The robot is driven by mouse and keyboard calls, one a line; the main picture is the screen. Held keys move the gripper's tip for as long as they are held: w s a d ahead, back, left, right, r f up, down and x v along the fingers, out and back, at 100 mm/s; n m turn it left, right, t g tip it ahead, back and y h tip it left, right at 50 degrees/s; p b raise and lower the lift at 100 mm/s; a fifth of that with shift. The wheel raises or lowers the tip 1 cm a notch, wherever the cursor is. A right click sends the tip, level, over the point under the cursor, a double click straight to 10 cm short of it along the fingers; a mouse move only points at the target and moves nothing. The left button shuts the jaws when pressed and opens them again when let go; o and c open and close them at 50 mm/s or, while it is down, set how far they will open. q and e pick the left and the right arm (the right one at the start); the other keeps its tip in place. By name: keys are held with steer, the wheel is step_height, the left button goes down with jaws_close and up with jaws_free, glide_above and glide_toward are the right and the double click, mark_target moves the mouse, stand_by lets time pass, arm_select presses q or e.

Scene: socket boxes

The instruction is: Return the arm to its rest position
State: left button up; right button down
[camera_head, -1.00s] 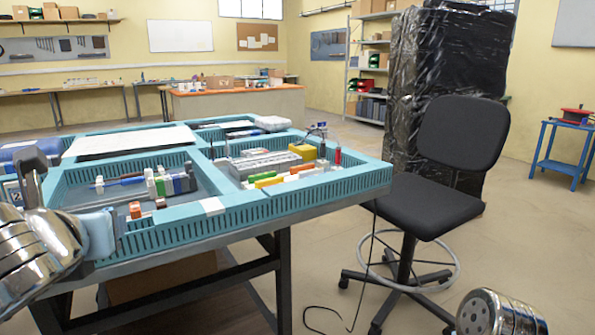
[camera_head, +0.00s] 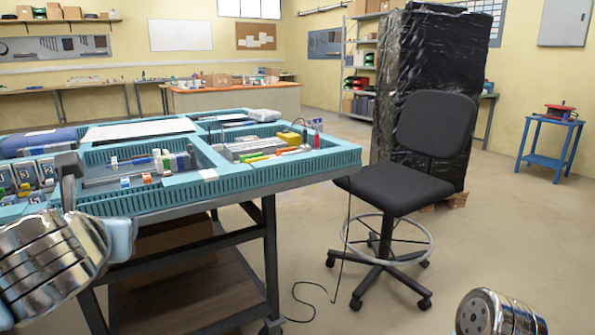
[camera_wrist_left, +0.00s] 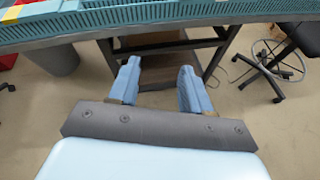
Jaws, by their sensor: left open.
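My left arm (camera_head: 50,255) comes in at the left of the head view, close to the near left part of the table edge. My left gripper (camera_wrist_left: 158,85) shows in the left wrist view with its two blue fingers apart and nothing between them. It is in front of the table's near edge, over the lower shelf and floor. In the head view its fingertips cannot be made out. A metal link of my right arm (camera_head: 495,315) shows at the bottom right; the right gripper is out of view.
A table with teal-walled compartments (camera_head: 240,185) holds small coloured parts and socket boxes (camera_head: 27,178). A black chair (camera_head: 390,190) stands at its right end, with a loose cable (camera_head: 310,300) on the floor. A wrapped black stack (camera_head: 430,65) is behind.

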arm_select(q)
steer(key=w+d+f+m, duration=0.3)
steer(key=w+f+m, duration=0.8)
steer(key=f, duration=0.3)
steer(key=w+d+f+m+g+h, duration=0.1)
steer(key=d+f+m, duration=0.1)
steer(key=f+m, duration=0.5)
steer(key=w+d+f+m+g+h, duration=0.1)
steer(key=w+d+f+m+h, duration=0.1)
steer(key=f, duration=0.8)
steer(key=s+d+f+m+g+h, duration=0.1)
steer(key=s+d+f+m, duration=0.15)
steer(key=f, duration=0.35)
steer(key=s+d+f+m+g+h, duration=0.1)
steer(key=s+f+m, duration=0.1)
steer(key=f+m, duration=0.35)
steer(key=s+d+f+m+g+h, duration=0.2)
steer(key=s+d+f+m+g, duration=0.1)
steer(key=s+f, duration=0.6)
steer(key=s+d+f+m+g+h, duration=0.1)
steer(key=s+d+f+m+g, duration=0.2)
steer(key=s+f, duration=0.7)
steer(key=s+m+g, duration=0.1)
steer(key=m+g, duration=0.1)
steer(key=shift+s+m+h, duration=0.15)
steer(key=shift+m+h, duration=0.15)
steer(key=shift+h, duration=0.1)
steer(key=shift+d+f, duration=0.1)
